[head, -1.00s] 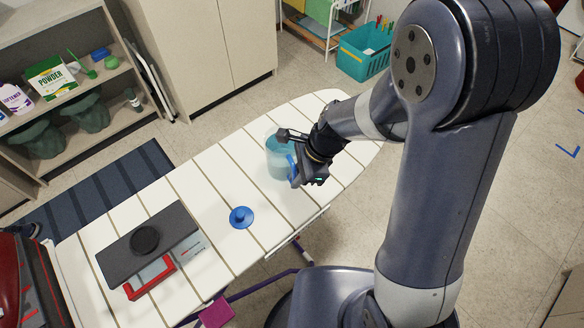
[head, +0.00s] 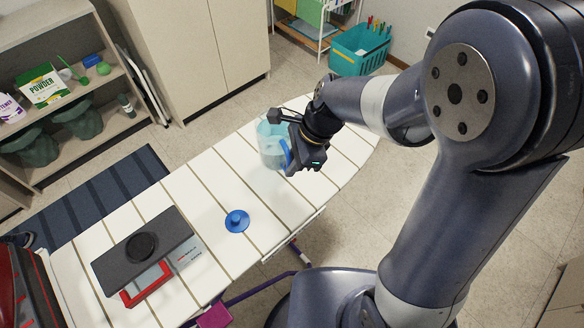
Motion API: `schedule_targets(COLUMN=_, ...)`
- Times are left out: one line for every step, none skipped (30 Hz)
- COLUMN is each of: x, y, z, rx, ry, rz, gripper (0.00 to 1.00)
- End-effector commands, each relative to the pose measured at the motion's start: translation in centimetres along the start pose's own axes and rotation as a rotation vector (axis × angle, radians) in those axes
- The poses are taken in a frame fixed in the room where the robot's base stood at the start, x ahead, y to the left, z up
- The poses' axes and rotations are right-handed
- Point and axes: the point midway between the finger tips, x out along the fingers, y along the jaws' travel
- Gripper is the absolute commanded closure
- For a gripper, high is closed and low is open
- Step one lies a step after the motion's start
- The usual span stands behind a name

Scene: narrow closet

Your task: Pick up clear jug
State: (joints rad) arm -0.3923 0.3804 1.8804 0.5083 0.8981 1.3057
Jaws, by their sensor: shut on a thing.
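The clear jug (head: 268,155) is see-through with a light blue tint and a blue handle (head: 286,153). It is upright over the far part of the white slatted ironing board (head: 203,172). My gripper (head: 283,130) is at the jug's upper right side and is shut on it. The wrist hides part of the jug's right side, and the exact finger contact is hard to see. I cannot tell for sure whether the jug's base is clear of the board.
A blue lid (head: 237,220) lies on the board nearer to me. A box with a dark top (head: 142,246) and a red item (head: 30,285) are at the left end. Shelves (head: 62,100) and a cabinet (head: 205,50) stand behind. A teal basket (head: 360,50) is at the back right.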

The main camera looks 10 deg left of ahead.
Motion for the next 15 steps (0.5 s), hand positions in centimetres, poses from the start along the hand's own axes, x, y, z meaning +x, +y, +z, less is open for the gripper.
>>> schedule_targets(x=-0.5, y=-0.1, z=0.2, rx=-0.002, ry=0.000, rz=-0.005, gripper=1.00)
schedule_targets(x=-0.7, y=-0.1, z=0.3, rx=-0.002, ry=0.000, rz=-0.004, gripper=1.00)
schedule_targets(x=-1.0, y=-0.1, z=0.4, rx=-0.001, ry=0.000, rz=-0.004, gripper=1.00)
schedule_targets(x=-1.1, y=-0.1, z=0.5, rx=-0.001, ry=0.000, rz=-0.004, gripper=1.00)
schedule_targets(x=-1.3, y=-0.1, z=0.6, rx=-0.001, ry=0.000, rz=-0.005, gripper=1.00)
schedule_targets(x=-1.5, y=-0.2, z=0.7, rx=-0.001, ry=-0.001, rz=-0.005, gripper=1.00)
schedule_targets(x=-1.7, y=-0.2, z=0.7, rx=-0.002, ry=-0.001, rz=-0.004, gripper=1.00)
schedule_targets(x=-1.9, y=-0.2, z=0.8, rx=-0.002, ry=-0.001, rz=-0.004, gripper=1.00)
schedule_targets(x=-2.0, y=-0.2, z=0.9, rx=-0.002, ry=-0.001, rz=-0.004, gripper=1.00)
schedule_targets(x=-2.2, y=-0.2, z=0.9, rx=-0.001, ry=-0.001, rz=-0.004, gripper=1.00)
schedule_targets(x=-2.3, y=-0.2, z=1.0, rx=-0.001, ry=-0.001, rz=-0.004, gripper=1.00)
schedule_targets(x=-2.5, y=-0.2, z=1.0, rx=-0.001, ry=-0.001, rz=-0.004, gripper=1.00)
schedule_targets(x=-2.5, y=-0.2, z=1.1, rx=-0.001, ry=-0.001, rz=-0.004, gripper=1.00)
schedule_targets(x=-2.6, y=-0.1, z=1.1, rx=-0.001, ry=0.000, rz=-0.003, gripper=1.00)
schedule_targets(x=-2.7, y=-0.1, z=1.1, rx=-0.001, ry=0.000, rz=-0.003, gripper=1.00)
